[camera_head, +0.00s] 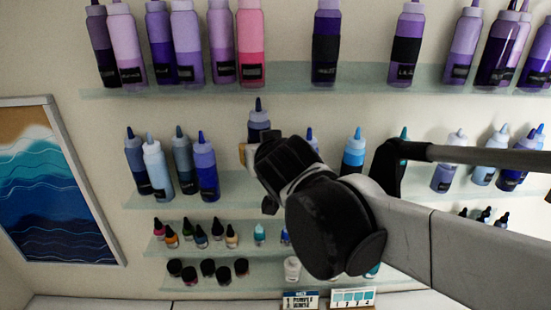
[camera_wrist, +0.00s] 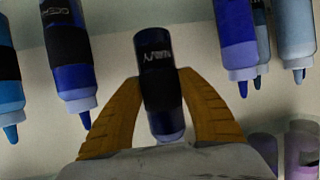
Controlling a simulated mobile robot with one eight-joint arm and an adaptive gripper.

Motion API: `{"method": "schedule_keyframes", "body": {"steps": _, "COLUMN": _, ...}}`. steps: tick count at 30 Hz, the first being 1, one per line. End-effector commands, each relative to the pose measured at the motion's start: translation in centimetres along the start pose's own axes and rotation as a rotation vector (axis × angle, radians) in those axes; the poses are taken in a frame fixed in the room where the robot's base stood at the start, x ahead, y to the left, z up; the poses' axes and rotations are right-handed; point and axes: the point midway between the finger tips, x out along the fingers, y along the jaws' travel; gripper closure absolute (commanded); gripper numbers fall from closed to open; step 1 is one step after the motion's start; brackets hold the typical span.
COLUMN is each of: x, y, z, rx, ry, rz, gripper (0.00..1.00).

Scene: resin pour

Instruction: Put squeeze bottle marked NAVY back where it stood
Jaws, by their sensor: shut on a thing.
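My gripper (camera_wrist: 158,84) is shut around the bottle's middle, with a yellow finger on each side. In the head view the held bottle (camera_head: 259,121) shows its pale shoulder and dark blue tip, upright, above my gripper (camera_head: 249,154). It is in front of the middle shelf (camera_head: 228,184). Its lower part is hidden behind my wrist; I cannot tell whether it touches the shelf.
Several blue bottles (camera_head: 206,167) stand left on the middle shelf; a light-blue one (camera_head: 354,150) stands right. Purple and pink bottles (camera_head: 250,45) fill the shelf above. Small dropper bottles (camera_head: 201,237) and dark jars (camera_head: 208,269) sit below. A blue bottle (camera_wrist: 69,60) flanks the gripper.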

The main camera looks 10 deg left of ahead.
Motion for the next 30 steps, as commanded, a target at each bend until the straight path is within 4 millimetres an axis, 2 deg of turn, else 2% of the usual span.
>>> {"method": "schedule_keyframes", "body": {"steps": 1, "x": 0.9, "y": 0.3, "z": -0.5, "rx": 0.0, "ry": 0.001, "rz": 0.003, "gripper": 0.84}}
{"method": "schedule_keyframes", "body": {"steps": 6, "x": 1.7, "y": 0.2, "z": 2.0, "rx": -0.001, "ry": 0.001, "rz": 0.0, "gripper": 0.84}}
{"method": "schedule_keyframes", "body": {"steps": 11, "x": 2.2, "y": 0.2, "z": 3.2, "rx": -0.001, "ry": 0.0, "rz": 0.0, "gripper": 0.84}}
{"method": "schedule_keyframes", "body": {"steps": 16, "x": 3.1, "y": 0.2, "z": 5.5, "rx": -0.001, "ry": 0.001, "rz": 0.0, "gripper": 0.84}}
{"method": "schedule_keyframes", "body": {"steps": 30, "x": 3.9, "y": 0.3, "z": 6.4, "rx": -0.001, "ry": 0.0, "rz": 0.0, "gripper": 0.85}}
